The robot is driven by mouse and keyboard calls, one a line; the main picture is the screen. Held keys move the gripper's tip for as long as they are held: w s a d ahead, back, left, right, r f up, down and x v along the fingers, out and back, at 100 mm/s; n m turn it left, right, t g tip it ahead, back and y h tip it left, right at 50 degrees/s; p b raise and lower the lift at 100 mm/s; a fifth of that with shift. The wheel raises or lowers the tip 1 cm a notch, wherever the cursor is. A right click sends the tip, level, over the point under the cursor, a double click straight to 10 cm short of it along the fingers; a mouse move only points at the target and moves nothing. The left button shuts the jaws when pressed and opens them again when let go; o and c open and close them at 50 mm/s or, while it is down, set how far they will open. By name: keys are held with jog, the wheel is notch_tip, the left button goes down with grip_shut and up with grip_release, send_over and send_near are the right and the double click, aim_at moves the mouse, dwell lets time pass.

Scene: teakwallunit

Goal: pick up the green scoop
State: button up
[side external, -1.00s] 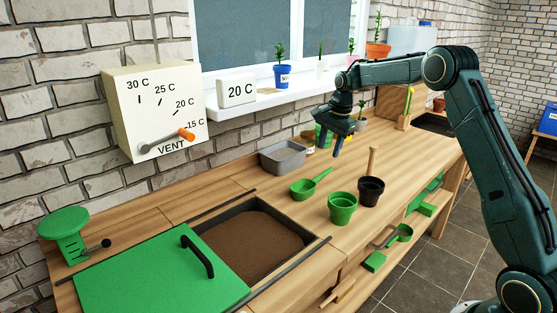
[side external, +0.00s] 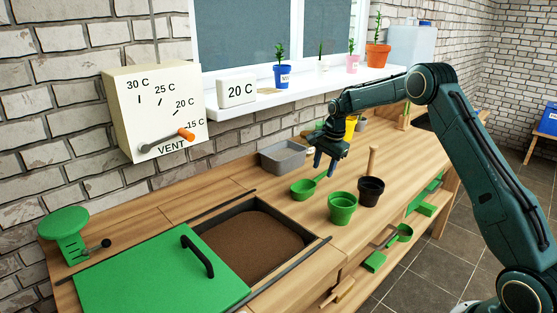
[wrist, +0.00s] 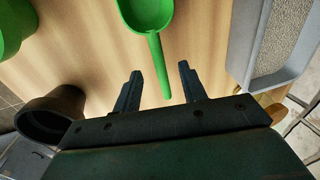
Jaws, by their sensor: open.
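The green scoop (side external: 303,190) lies on the wooden bench, between the grey tray and the green pot. Its handle points up and right, under my gripper (side external: 325,168). In the wrist view the scoop's bowl (wrist: 147,14) is at the top, and its handle runs down to between the two fingertips. My gripper (wrist: 160,77) is open and empty, with its fingers on either side of the handle's end. It appears to be above the bench, with the handle not gripped.
The grey tray (side external: 283,157) stands just behind the scoop. A green pot (side external: 342,208) and a black pot (side external: 370,191) with a wooden handle stand in front of it. A soil bin (side external: 250,245) lies to the left, with a green lid (side external: 155,275) beside it.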

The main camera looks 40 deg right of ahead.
aim_at(322, 174)
jog(key=shift+w+f, duration=0.15)
jog(key=shift+f, duration=0.7)
jog(key=shift+w+f, duration=0.15)
jog(key=shift+f, duration=0.65)
grip_shut()
